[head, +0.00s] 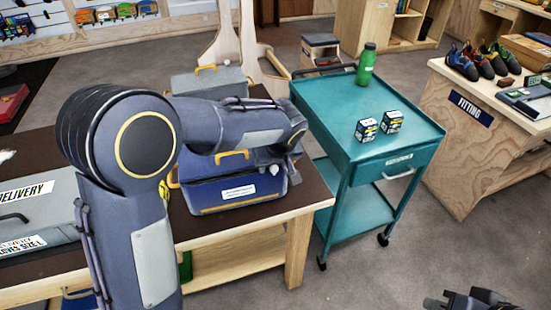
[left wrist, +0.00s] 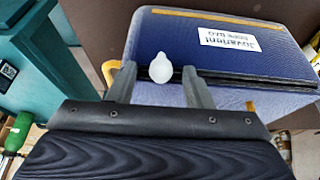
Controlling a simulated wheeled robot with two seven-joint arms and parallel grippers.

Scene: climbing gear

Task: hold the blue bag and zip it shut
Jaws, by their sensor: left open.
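The blue bag (head: 228,196) stands on the brown-topped table, with a white label on its front and yellow handles. It fills much of the left wrist view (left wrist: 220,65), its label upside down. A dark zip line (left wrist: 250,83) runs across it; I cannot tell how far it is open. A white zip pull (left wrist: 160,68) sits at the bag's left edge in the left wrist view. My left gripper (left wrist: 159,72) is open, with one finger on each side of the pull. My right gripper (head: 470,301) is only partly in view at the bottom right, away from the bag.
A teal cart (head: 345,110) with a green bottle (head: 366,65) and two small boxes (head: 379,126) stands right of the table. A grey case (head: 210,84) lies behind the bag. A grey delivery case (head: 45,215) lies at the left. Open floor is at the lower right.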

